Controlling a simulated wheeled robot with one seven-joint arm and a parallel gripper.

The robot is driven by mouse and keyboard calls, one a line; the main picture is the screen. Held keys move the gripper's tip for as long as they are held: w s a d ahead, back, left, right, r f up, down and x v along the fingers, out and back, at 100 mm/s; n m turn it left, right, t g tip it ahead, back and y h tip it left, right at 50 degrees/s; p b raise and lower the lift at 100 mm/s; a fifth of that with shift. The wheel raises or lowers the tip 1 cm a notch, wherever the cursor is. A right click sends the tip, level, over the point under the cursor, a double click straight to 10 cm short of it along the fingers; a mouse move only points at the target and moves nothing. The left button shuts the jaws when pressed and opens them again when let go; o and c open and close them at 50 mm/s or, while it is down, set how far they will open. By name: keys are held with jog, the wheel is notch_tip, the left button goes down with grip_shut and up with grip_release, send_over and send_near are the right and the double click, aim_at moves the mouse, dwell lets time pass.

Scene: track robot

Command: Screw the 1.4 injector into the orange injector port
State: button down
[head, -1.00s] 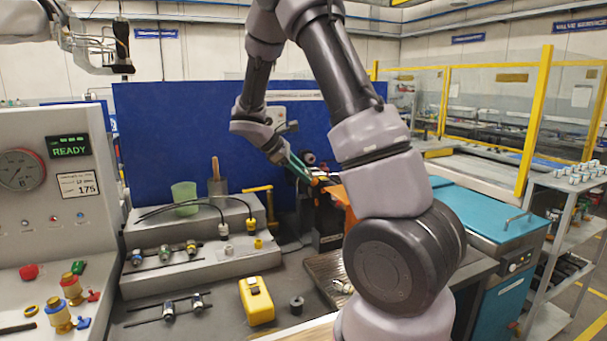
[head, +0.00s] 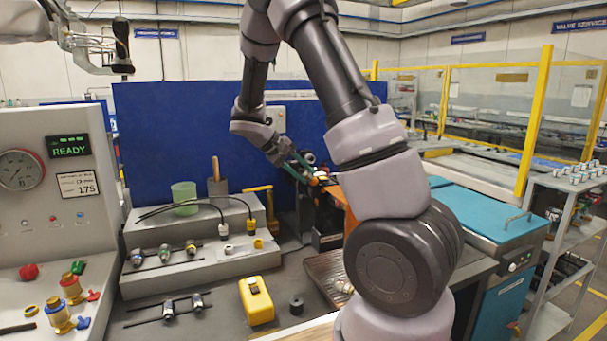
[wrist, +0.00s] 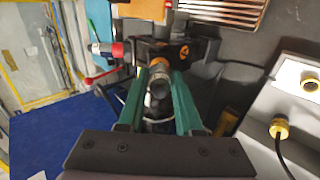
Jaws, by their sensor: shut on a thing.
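My gripper (wrist: 160,78) has green fingers closed around a grey cylindrical injector (wrist: 158,90). An orange band (wrist: 158,65) shows at the injector's far end, which points toward a black fixture block (wrist: 150,48). A small orange disc (wrist: 184,50) sits on the block's face, just right of the injector tip; I cannot tell whether it is the orange port or whether the tip touches the block. In the head view my gripper (head: 303,170) is small, at the fixture behind my arm. The injector's 1.4 marking is not readable.
A red-capped fitting (wrist: 117,50) and red lever stand left of the block in the wrist view. More injectors lie on racks (head: 164,252) on the grey bench. A yellow box (head: 256,300), a green cup (head: 184,195) and a yellow clamp (head: 268,205) stand nearby.

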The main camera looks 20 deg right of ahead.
jog(key=m, duration=1.2)
jog(key=m, duration=0.6)
jog(key=shift+m, duration=0.3)
jog(key=m, duration=0.5)
